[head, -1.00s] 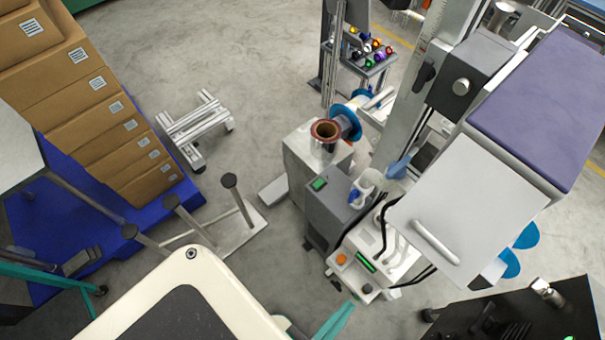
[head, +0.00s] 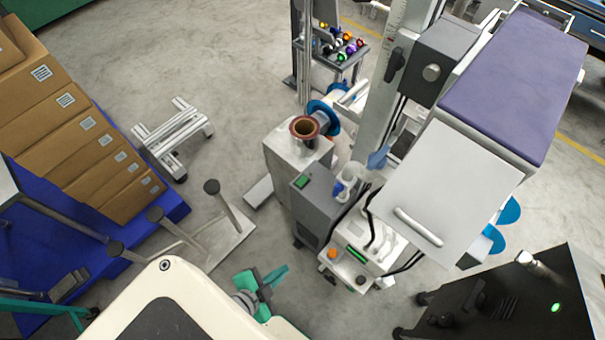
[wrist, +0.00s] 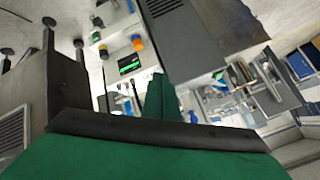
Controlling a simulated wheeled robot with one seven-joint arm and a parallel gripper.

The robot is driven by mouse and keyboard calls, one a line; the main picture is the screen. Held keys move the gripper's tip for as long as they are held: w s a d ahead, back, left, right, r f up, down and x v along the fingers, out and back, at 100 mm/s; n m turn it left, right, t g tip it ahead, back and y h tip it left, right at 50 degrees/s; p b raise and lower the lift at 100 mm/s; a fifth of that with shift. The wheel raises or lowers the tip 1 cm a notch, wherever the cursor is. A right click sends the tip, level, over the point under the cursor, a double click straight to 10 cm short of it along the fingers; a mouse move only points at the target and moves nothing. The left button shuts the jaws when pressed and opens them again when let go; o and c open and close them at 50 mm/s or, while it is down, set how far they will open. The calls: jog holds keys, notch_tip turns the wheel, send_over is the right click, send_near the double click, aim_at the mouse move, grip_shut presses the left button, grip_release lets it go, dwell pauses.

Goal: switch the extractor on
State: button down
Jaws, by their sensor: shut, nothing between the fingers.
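A white control box (head: 358,255) stands on the floor at the front of the machine cluster. Its face carries an orange knob (head: 332,253), a lit green display (head: 356,254) and small dark controls. I cannot tell for sure whether this box belongs to the extractor. My green gripper (head: 272,284) is shut and empty, left of and below the box in the head view, and apart from it. In the wrist view, a green finger (wrist: 161,100) points toward the same box, with the orange knob (wrist: 138,44) and green display (wrist: 129,64) ahead of it.
A grey cabinet (head: 318,200) with a green-lit top stands beside the box. A large white-and-purple cabinet (head: 440,190) overhangs on the right. A black unit (head: 510,300) with a green light is at lower right. Posts on a white base (head: 210,240) stand left; floor lies between.

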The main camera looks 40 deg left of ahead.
jog(key=w+a+m+g+y, duration=0.1)
jog(key=w+a+m+g, duration=0.15)
jog(key=w+a, duration=0.4)
jog(key=w+a+m+g+y, duration=0.1)
jog(key=w+a+m+g, duration=0.2)
jog(key=a, duration=0.7)
notch_tip(320, 180, up, 12)
jog(key=r+m+g+h, duration=0.1)
jog(key=m+g+h, duration=0.1)
jog(key=m, duration=0.5)
send_over(304, 178)
jog(key=s, duration=0.3)
jog(key=shift+a+f+n, duration=0.1)
jog(key=shift+f+n, duration=0.15)
jog(key=f, duration=0.4)
jog(key=w+f, duration=0.1)
jog(key=f, duration=0.4)
jog(key=w+f, duration=0.1)
jog(key=f, duration=0.3)
jog(key=shift+w+f, duration=0.15)
jog(key=shift+f, duration=0.25)
